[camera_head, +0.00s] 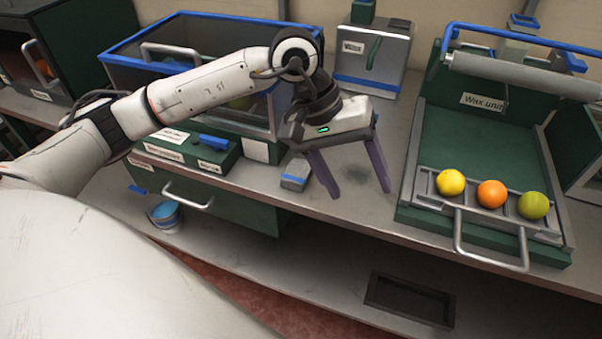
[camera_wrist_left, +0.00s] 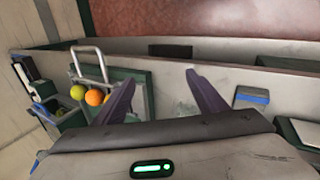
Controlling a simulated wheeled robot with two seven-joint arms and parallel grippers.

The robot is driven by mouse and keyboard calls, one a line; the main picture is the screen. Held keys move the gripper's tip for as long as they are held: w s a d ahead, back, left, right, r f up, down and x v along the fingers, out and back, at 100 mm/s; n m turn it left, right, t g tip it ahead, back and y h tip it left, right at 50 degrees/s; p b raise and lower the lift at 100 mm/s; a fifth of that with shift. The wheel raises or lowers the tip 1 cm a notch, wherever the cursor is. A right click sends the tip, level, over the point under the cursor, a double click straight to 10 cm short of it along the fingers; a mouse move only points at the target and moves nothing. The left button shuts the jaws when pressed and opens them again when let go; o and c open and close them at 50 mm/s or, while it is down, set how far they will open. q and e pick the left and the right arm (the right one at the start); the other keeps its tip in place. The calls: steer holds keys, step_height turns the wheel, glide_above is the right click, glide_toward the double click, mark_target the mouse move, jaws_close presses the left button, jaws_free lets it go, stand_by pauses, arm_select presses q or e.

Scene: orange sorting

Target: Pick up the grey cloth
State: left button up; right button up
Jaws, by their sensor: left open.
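No thing in view is clearly a grey cloth. A small grey piece with a blue band (camera_head: 294,178) lies on the counter left of my left gripper; I cannot tell whether it is cloth. It also shows in the left wrist view (camera_wrist_left: 251,98), right of the fingers. My left gripper (camera_head: 361,192) is open and empty, its purple fingers spread and pointing down over the grey counter (camera_head: 400,215). The fingers also show in the left wrist view (camera_wrist_left: 160,79) with nothing between them. My right gripper is not in view.
The green wax unit (camera_head: 425,150) stands at right, with a yellow fruit (camera_head: 451,182), an orange one (camera_head: 491,194) and a green one (camera_head: 533,205) in its tray. A dark tray (camera_head: 409,299) lies lower down.

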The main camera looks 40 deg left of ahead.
arm_select(q)
steer(key=a+f+y, duration=0.1)
steer(key=a+y, duration=0.1)
steer(key=a, duration=0.2)
steer(key=w+a+f+m+y, duration=0.1)
steer(key=a, duration=0.4)
steer(key=w+a+y, duration=0.1)
steer(key=a+y, duration=0.1)
steer(key=a, duration=0.3)
steer(key=shift+w+a+f+y, duration=0.1)
steer(key=shift+a+f+y, duration=0.05)
steer(key=shift+f+y, duration=0.2)
steer(key=f, duration=0.1)
steer(key=f+p, duration=0.1)
steer(key=f, duration=0.2)
steer(key=shift+w+a+f, duration=0.3)
steer(key=shift+w+f, duration=0.2)
steer(key=shift+f, duration=0.45)
steer(key=c, duration=1.1)
steer(key=shift+c, duration=0.2)
steer(key=shift+r, duration=0.1)
step_height(320, 180, up, 19)
step_height(320, 180, up, 9)
steer(key=p, duration=0.1)
glide_above(297, 171)
